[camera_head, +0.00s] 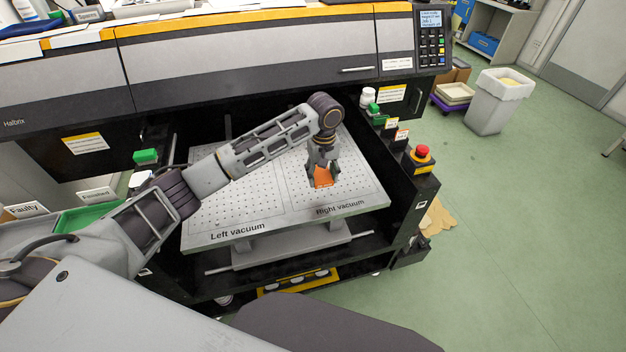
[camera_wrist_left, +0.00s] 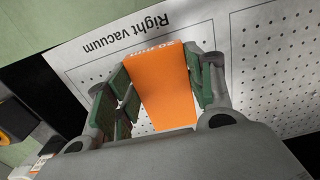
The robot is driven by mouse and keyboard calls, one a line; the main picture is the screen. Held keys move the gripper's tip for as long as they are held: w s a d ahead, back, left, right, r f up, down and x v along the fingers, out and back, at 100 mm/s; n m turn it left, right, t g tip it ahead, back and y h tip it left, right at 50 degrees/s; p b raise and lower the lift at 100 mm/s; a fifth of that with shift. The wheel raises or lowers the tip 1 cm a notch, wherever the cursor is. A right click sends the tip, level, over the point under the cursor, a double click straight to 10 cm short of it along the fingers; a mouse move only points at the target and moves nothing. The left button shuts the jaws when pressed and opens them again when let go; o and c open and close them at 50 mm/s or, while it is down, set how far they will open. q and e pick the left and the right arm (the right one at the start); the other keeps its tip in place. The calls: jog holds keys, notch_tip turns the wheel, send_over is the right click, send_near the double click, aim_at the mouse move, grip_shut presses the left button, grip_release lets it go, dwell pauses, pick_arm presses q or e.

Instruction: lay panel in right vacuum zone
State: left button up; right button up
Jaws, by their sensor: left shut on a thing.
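An orange panel (camera_head: 322,177) is between the fingers of my left gripper (camera_head: 322,172), over the right vacuum zone (camera_head: 360,187) of the perforated light-grey bed. In the left wrist view the panel (camera_wrist_left: 160,88) is gripped by the green-padded fingers (camera_wrist_left: 160,85), near the printed "Right vacuum" label (camera_wrist_left: 142,35). Whether the panel touches the bed or hangs just above it, I cannot tell. The left vacuum zone (camera_head: 235,208) shows no panel on its visible part; my arm hides some of it. My right gripper is in neither view.
The printer body (camera_head: 250,55) stands behind the bed. A red emergency button (camera_head: 422,152) and a white bottle (camera_head: 368,96) are on the black ledge to the right. Green buttons flank the bed. A green tray (camera_head: 95,215) is at left.

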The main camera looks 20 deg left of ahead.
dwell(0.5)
pick_arm(q)
send_over(321, 201)
jog(key=shift+f, duration=3.1)
jog(key=shift+f, duration=0.1)
jog(key=shift+f+p, duration=0.35)
jog(key=shift+f, duration=1.45)
jog(key=o, duration=1)
jog(key=shift+f, duration=0.1)
jog(key=shift+o, duration=0.2)
